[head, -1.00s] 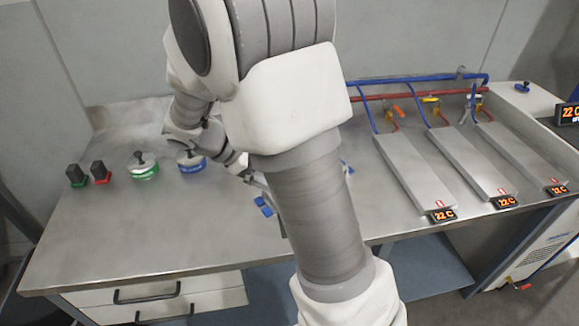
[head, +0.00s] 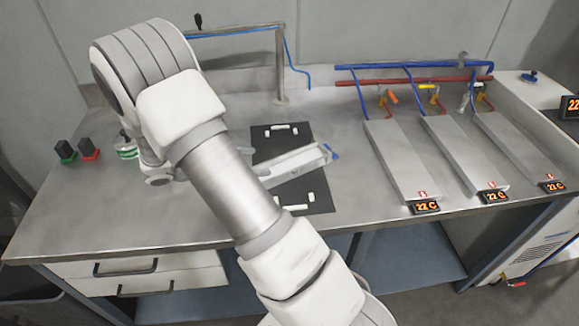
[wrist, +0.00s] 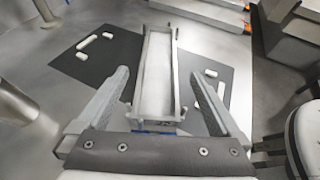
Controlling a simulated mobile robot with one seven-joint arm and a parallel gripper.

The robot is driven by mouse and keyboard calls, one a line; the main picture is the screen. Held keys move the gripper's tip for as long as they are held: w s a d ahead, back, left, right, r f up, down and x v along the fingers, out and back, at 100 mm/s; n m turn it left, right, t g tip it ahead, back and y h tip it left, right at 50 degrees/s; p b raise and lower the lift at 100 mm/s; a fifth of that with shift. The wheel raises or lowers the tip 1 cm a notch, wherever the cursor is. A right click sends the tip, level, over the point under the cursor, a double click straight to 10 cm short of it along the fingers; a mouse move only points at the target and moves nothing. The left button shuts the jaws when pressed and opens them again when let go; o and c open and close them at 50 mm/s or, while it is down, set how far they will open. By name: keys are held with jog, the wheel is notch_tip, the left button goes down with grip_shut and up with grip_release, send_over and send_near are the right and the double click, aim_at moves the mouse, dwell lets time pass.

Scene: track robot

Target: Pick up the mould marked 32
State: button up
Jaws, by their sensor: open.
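A long, shallow, open-topped metal mould (head: 299,161) lies across a black mat (head: 270,143) on the steel bench in the head view, with a blue part at its right end. In the wrist view, the mould (wrist: 157,75) runs away from me between the two fingers of my gripper (wrist: 158,77). The fingers are open, one on either side of it, with gaps visible. A blue piece shows below its near end. I cannot read a number on it.
Small white blocks (head: 281,128) lie on the mat. Three sloping metal plates (head: 401,160) with "22 C" displays stand to the right under blue and red pipes (head: 415,66). A post with a blue hose (head: 281,65) rises behind. Red (head: 89,150) and green (head: 66,151) based knobs stand left.

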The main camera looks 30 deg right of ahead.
send_near(309, 157)
jog(key=x, duration=0.5)
jog(key=shift+d+f, duration=0.1)
jog(key=shift+f, duration=0.1)
grip_shut()
jog(key=shift+r, duration=0.15)
